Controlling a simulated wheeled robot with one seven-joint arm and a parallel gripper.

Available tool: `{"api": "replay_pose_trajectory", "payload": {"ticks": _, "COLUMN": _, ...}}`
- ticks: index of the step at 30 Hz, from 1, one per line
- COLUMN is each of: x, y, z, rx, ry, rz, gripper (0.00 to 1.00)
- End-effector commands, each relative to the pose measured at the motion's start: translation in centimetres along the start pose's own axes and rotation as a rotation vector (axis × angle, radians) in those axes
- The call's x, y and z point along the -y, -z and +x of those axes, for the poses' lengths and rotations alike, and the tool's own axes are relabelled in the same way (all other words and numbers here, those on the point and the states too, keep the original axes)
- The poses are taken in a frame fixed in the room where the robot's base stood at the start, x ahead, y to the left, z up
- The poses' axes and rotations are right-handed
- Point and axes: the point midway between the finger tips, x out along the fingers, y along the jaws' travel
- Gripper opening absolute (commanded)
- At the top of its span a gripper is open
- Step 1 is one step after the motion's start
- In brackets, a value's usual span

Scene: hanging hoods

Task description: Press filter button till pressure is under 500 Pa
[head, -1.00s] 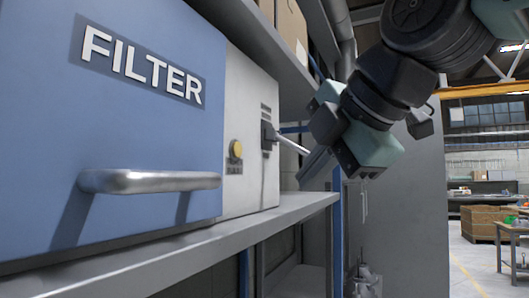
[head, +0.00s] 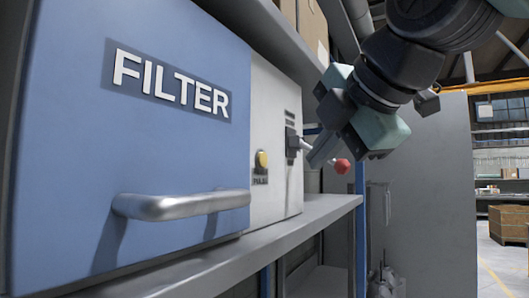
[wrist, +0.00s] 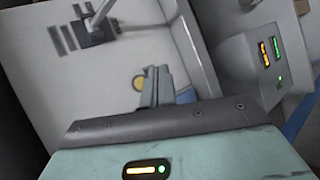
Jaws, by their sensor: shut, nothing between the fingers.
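The yellow round button (head: 261,162), with a "PULSE" label under it, is on the pale panel right of the blue door (head: 70,130) marked FILTER. My gripper (head: 318,158) is shut and empty, right of the button in the head view. In the wrist view the button (wrist: 139,83) shows just left of my fingertips (wrist: 158,75), which cover part of its surroundings. I cannot tell any contact. No pressure reading is legible.
A lever switch (head: 293,142) with a red knob (head: 342,166) sits above and right of the button, near my fingers. A silver handle (head: 180,204) juts from the door. A grey shelf (head: 290,228) runs below. In the wrist view, a lit panel (wrist: 270,55) stands at right.

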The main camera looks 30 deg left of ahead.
Motion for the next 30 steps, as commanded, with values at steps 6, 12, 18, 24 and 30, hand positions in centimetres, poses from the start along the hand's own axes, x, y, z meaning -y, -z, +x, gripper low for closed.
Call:
{"api": "replay_pose_trajectory", "payload": {"ticks": 6, "x": -1.8, "y": 1.6, "z": 2.0, "rx": -0.004, "ry": 0.000, "rz": -0.001, "gripper": 0.00}}
{"api": "replay_pose_trajectory", "payload": {"ticks": 12, "x": -2.6, "y": 2.4, "z": 3.3, "rx": -0.001, "ry": 0.000, "rz": 0.001, "gripper": 0.00}}
{"api": "replay_pose_trajectory", "payload": {"ticks": 18, "x": -2.9, "y": 2.8, "z": 3.8, "rx": 0.000, "ry": -0.001, "rz": 0.001, "gripper": 0.00}}
{"api": "replay_pose_trajectory", "payload": {"ticks": 24, "x": -2.8, "y": 2.8, "z": 3.8, "rx": 0.000, "ry": -0.001, "rz": 0.001, "gripper": 0.00}}
{"api": "replay_pose_trajectory", "payload": {"ticks": 30, "x": -2.8, "y": 2.8, "z": 3.8, "rx": 0.000, "ry": -0.001, "rz": 0.001, "gripper": 0.00}}
